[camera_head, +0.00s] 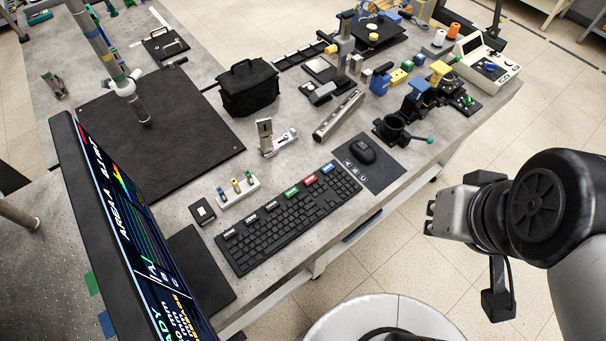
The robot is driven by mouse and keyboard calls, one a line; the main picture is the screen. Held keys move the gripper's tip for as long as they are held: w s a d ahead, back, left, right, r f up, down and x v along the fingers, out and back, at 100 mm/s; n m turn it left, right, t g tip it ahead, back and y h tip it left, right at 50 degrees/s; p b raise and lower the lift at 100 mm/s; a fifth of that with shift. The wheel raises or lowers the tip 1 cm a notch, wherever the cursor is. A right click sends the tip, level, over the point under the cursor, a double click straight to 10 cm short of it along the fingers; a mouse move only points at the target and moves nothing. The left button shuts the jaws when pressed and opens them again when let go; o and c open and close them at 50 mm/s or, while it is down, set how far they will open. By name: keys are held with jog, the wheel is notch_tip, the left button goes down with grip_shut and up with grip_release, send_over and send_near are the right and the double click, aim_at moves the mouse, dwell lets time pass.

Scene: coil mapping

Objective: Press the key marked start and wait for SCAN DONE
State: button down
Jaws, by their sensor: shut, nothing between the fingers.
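A black keyboard (288,221) lies on the grey bench, with large coloured caps along its far edge: several whitish ones, a green key (291,192), a red key (310,180) and a blue key (327,168). Their lettering is too small to read surely. The monitor (135,235) stands at the left, steeply angled; its dark screen shows coloured traces and partly cut-off text ending in "ADY" at the bottom. I see no SCAN DONE on the visible part. My gripper (431,215) is shut and empty, off the bench's front edge, right of the keyboard and apart from it.
A metal bar (339,115) and a black ring holder (390,128) are near the right. Open floor lies under my gripper.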

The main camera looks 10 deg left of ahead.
jog(key=w+a+f+t, duration=0.2)
jog(key=w+f, duration=0.2)
jog(key=w, duration=1)
jog(key=n+g+y, duration=0.1)
jog(key=n+y, duration=0.1)
jog(key=y, duration=0.6)
send_over(294, 190)
notch_tip(294, 190, down, 20)
jog(key=shift+b, duration=0.35)
jog(key=shift+f, duration=0.15)
notch_tip(294, 190, down, 7)
jog(key=b, duration=0.7)
jog(key=shift+f+b, duration=0.15)
jog(key=shift+b, duration=0.25)
jog(key=shift+f+b, duration=0.4)
jog(key=shift+f, duration=0.3)
